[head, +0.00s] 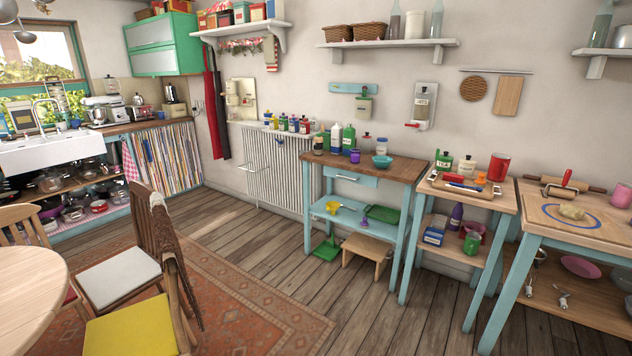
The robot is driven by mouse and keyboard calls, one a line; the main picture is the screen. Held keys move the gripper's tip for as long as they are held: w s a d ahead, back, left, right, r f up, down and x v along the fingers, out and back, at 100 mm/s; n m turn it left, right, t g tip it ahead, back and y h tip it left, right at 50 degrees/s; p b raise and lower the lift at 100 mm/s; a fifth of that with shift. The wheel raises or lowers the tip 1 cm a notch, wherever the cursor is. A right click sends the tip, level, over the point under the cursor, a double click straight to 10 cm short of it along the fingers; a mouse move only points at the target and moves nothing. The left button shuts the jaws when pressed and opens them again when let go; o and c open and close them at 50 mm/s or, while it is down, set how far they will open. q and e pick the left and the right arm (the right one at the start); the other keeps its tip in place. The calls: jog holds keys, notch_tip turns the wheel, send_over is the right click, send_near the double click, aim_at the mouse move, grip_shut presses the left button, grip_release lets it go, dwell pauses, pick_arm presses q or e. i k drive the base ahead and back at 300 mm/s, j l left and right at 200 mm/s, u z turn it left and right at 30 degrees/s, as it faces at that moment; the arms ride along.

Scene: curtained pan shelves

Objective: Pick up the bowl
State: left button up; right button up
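A small teal bowl (382,161) sits upright on the wooden top of a blue-legged side table (402,172), near its right part. A pink bowl or dish (580,266) lies on the lower shelf of the table at the far right. Several bowls and pans, among them a red one (98,206), stand on the shelves under the sink at the left, too small to tell apart well. Neither of my grippers is in view.
Bottles and a purple cup (355,156) stand left of the teal bowl. A wooden stool (367,252) is under that table. Chairs (128,328) and a round table (30,275) fill the lower left. The wooden floor (350,305) before the side table is clear.

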aim_at(382, 163)
jog(key=i+j, duration=0.1)
jog(key=i, duration=2.45)
jog(key=i+z, duration=0.45)
jog(key=i+j+z, duration=0.35)
jog(key=i+z, duration=0.15)
jog(key=i+j+z, duration=0.45)
